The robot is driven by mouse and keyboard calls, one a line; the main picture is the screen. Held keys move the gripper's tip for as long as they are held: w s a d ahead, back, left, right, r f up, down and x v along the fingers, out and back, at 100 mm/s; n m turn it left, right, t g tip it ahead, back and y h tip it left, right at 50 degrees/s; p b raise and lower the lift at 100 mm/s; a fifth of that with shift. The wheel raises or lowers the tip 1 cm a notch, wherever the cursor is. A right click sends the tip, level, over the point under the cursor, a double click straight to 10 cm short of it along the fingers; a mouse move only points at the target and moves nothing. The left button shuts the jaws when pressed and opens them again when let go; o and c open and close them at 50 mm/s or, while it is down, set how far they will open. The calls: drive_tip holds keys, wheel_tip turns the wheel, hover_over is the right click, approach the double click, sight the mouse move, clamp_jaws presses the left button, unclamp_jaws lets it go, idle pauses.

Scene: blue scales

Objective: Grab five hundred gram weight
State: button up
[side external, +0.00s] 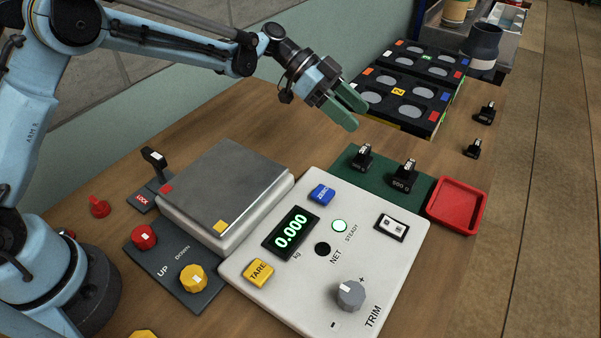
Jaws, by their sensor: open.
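A black weight (405,174) with a pale top and a label that seems to read 500 G upside down stands on a green mat (424,188). A similar black weight (363,158) stands to its left on the same mat; its label is too small to read. My gripper (357,113) is open and empty, with green fingers. It hangs in the air above and to the left of the labelled weight, apart from both weights.
A red tray (456,203) is right of the mat. Two more black weights (473,149) (486,114) stand on the wooden table. Black trays with round recesses (404,104) lie behind.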

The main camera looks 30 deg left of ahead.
sight(410, 163)
drive_tip(key=d+f+m+h, duration=0.1)
drive_tip(key=f, duration=0.1)
drive_tip(key=w+d+f+m+g, duration=0.1)
drive_tip(key=m, duration=0.1)
drive_tip(key=shift+d+f+h, duration=0.35)
drive_tip(key=shift+h, duration=0.05)
drive_tip(key=x, duration=1.1)
drive_tip(key=shift+d, duration=0.35)
drive_tip(key=shift+c, duration=0.5)
clamp_jaws()
